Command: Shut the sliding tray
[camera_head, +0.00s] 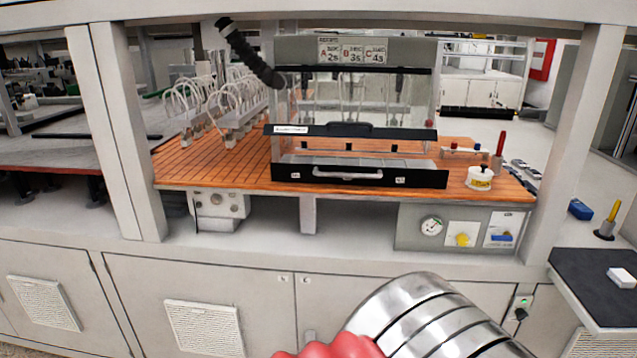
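The sliding tray (270,172) has a black front panel with a pale bar handle (347,174) and two small white labels. It sits low at the front of a clear-walled machine (352,50) on the orange slatted bench. A strip of its grey inner surface shows behind the front panel, so it appears to stand out toward me. A black-edged flap or cover (350,130) is above it. The fingers of my gripper are not in view; a silver banded part and a red part, which look like my arm, show at the bottom centre, apart from the tray.
The orange bench (215,165) runs between two white posts (125,130). A white pot (479,178) with a black knob stands right of the tray. Looped white tubes (205,98) and a black hose (247,50) are at left. A panel with a gauge (432,226) is below the bench.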

